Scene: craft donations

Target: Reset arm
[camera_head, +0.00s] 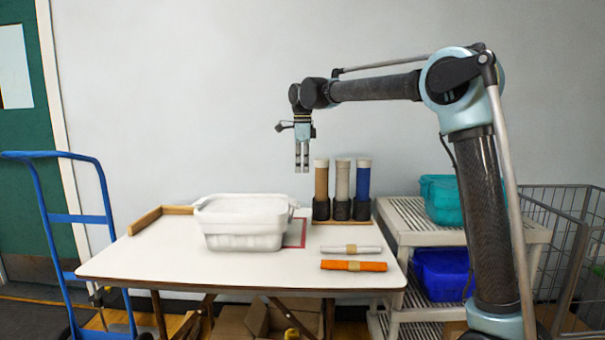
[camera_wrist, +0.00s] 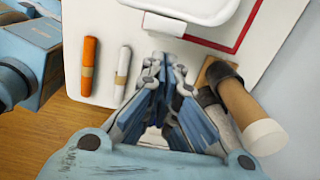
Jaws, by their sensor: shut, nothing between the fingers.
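My gripper (camera_head: 302,158) hangs above the back of the white table (camera_head: 150,255), pointing down, with its fingers shut and nothing between them. It also shows in the wrist view (camera_wrist: 165,70). The arm reaches in from the right. In the head view the gripper is left of and slightly above the tops of three upright tubes: brown (camera_head: 321,180), pale (camera_head: 342,180) and blue (camera_head: 363,180). A white tub (camera_head: 243,240) stands on the table, lower left of the gripper. A white roll (camera_head: 335,250) and an orange roll (camera_head: 340,265) lie at the front right.
A cream shelf rack (camera_head: 415,238) with a teal bin (camera_head: 440,200) and a blue bin (camera_head: 440,270) stands right of the table. A wire cart (camera_head: 560,225) is further right. A blue hand truck (camera_head: 80,218) stands at left. The table's front left is clear.

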